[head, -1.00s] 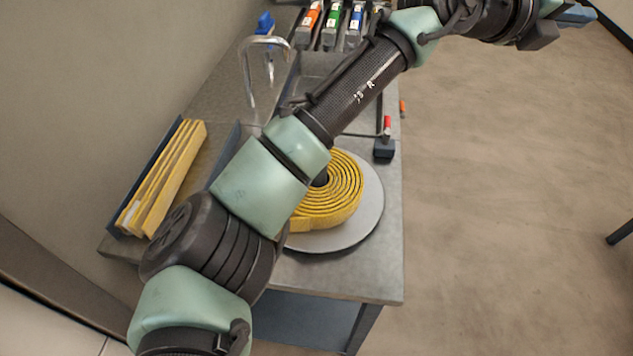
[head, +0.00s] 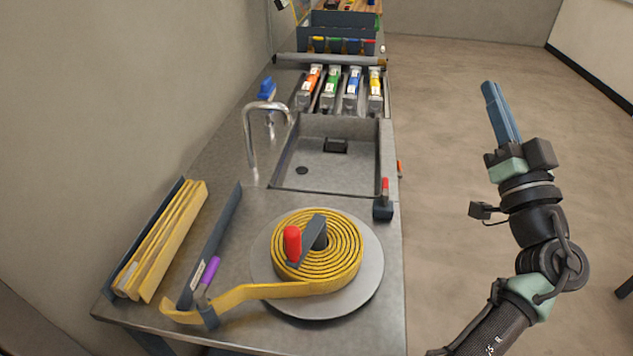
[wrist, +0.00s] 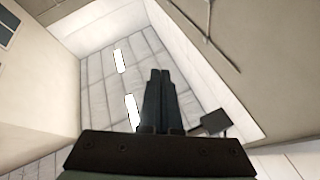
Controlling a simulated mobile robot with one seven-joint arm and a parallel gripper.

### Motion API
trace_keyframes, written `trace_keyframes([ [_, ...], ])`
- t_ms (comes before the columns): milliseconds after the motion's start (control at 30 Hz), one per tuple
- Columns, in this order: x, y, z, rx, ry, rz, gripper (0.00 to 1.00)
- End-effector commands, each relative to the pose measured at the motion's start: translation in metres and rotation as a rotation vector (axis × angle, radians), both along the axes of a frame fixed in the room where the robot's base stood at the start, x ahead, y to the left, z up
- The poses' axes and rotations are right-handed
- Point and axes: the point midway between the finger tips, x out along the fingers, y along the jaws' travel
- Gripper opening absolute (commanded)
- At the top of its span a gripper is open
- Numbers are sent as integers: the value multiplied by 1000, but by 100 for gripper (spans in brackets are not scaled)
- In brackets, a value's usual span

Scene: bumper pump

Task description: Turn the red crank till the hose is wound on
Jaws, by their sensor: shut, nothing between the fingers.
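The crank has an upright red knob (head: 292,243) and a dark arm that runs to a dark hub at the reel's middle. The yellow hose (head: 345,255) lies in a flat coil around the hub on a round grey plate (head: 370,285). The hose's loose tail (head: 235,296) runs left over the bench, past a purple-handled piece (head: 207,272), and ends near the bench's front left. My gripper (head: 488,88) is raised over the floor, right of the bench and well apart from the crank. Its fingers are together and empty; they point up at the ceiling in the wrist view (wrist: 160,72).
A sink (head: 325,165) with a tap (head: 250,140) lies behind the reel. A small red-handled lever (head: 384,200) stands at the bench's right edge. Yellow strips (head: 160,245) lie in a holder at left. Several coloured-label pieces stand behind the sink.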

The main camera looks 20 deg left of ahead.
Motion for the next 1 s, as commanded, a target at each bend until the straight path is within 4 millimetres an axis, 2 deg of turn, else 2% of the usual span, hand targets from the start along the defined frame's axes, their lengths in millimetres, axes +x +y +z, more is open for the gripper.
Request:
trace_keyframes([
  [33,-10,4,-20,-69,9,39,0],
  [167,-42,20,-70,-241,18,171,0],
  [267,-73,30,-109,-355,23,283,0],
  [400,-125,40,-161,-483,23,453,0],
  [500,-163,43,-191,-544,16,566,0],
  [600,-193,45,-211,-583,3,657,0],
  [700,-213,45,-223,-602,-6,716,0],
  [867,-223,50,-229,-612,-14,752,0],
  [1000,-221,67,-228,-611,-14,755,0],
])
